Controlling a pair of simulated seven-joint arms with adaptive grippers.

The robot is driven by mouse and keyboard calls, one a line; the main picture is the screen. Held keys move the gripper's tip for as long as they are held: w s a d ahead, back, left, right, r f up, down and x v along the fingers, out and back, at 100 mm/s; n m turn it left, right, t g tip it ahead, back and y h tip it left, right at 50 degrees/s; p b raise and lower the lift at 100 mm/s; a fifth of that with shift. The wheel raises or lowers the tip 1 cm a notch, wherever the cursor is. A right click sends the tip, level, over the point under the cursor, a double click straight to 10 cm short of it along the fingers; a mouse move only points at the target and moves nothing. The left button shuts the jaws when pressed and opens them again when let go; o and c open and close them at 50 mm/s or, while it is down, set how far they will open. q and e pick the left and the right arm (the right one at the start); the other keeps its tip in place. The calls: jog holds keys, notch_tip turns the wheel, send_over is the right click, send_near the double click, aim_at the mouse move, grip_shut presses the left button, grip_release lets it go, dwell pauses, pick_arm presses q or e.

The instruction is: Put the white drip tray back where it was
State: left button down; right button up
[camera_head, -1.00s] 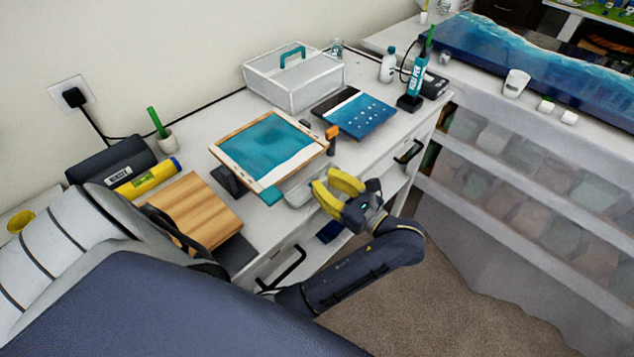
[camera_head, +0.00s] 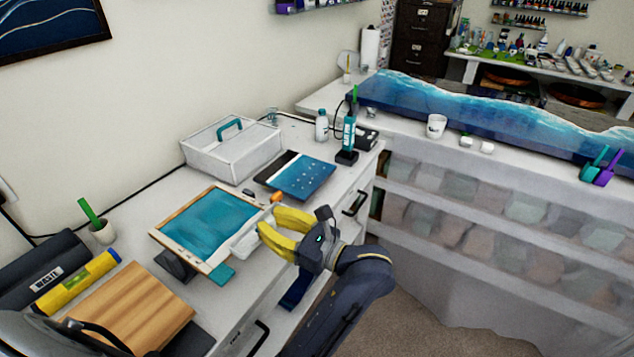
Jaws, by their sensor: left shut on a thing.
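The white drip tray (camera_head: 243,240) shows as a pale, shallow piece at the right edge of the wood-framed teal panel (camera_head: 208,222). My left gripper (camera_head: 266,231), with yellow fingers, is shut on its right end, above the front edge of the white desk (camera_head: 248,293). The fingers and the panel hide part of the tray, and I cannot tell whether it touches the desk. My right gripper is not in view.
The panel is raised on dark supports. A wooden board (camera_head: 132,308) and yellow roll (camera_head: 75,283) lie at left. An orange-tipped item (camera_head: 277,197) is close to my fingers.

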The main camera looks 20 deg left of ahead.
pick_arm(q)
jog(key=shift+w+r, duration=0.1)
jog(key=shift+r, duration=0.25)
jog(key=w+d+f+m+t+h, duration=0.4)
jog(key=w+d+m+t+h, duration=0.2)
jog(key=m+t+h, duration=0.3)
jog(key=d+m+t, duration=0.1)
jog(key=t, duration=0.2)
jog(key=shift+w+d+f+t, duration=0.2)
jog(key=shift+f+t, duration=0.1)
jog(key=shift+f, duration=0.1)
jog(key=shift+a, duration=0.1)
